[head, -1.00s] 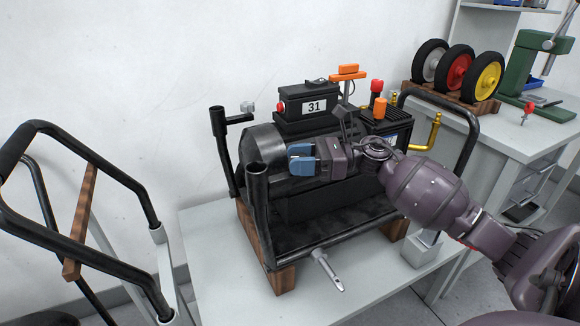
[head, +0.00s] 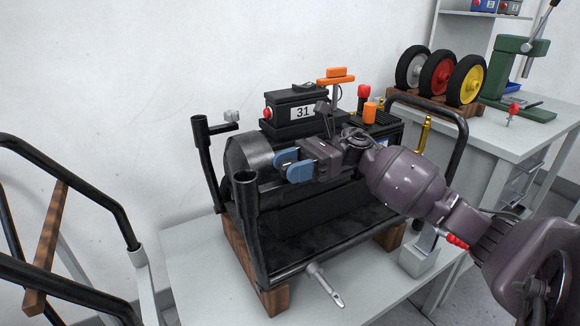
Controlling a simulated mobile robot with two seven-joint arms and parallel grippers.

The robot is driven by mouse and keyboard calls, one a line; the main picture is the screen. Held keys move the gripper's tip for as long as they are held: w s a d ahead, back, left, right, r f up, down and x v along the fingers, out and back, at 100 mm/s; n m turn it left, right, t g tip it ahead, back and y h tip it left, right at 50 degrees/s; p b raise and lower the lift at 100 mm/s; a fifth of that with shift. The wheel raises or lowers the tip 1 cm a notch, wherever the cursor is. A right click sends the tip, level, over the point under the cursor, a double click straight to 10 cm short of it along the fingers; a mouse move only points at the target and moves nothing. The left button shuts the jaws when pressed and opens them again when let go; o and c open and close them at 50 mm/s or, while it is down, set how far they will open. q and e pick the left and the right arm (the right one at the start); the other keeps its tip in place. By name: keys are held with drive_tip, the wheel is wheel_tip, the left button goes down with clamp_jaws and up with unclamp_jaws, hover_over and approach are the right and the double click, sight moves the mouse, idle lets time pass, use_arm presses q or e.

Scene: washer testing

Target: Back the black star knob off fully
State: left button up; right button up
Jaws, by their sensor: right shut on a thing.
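My right gripper (head: 291,163), with blue fingertips, reaches in from the right to the side of a black machine (head: 245,150) numbered 31. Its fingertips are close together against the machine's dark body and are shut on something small. The black star knob does not show clearly; the thing between the fingertips is dark and mostly hidden by them, and I take it to be the knob. My left gripper is not in view.
The machine stands in a black tube frame (head: 262,245) on wooden blocks on a light table (head: 200,285). An orange T-handle (head: 337,77) and red and orange knobs rise nearby. A black tube handle (head: 90,160) is at left. Wheels (head: 440,72) and a green press (head: 508,75) stand behind right.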

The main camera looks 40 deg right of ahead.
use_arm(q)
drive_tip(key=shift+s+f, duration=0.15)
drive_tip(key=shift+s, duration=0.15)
use_arm(e)
drive_tip(key=o, duration=0.9)
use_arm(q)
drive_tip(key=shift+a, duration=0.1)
use_arm(e)
drive_tip(key=v, duration=1)
drive_tip(key=shift+d, duration=0.4)
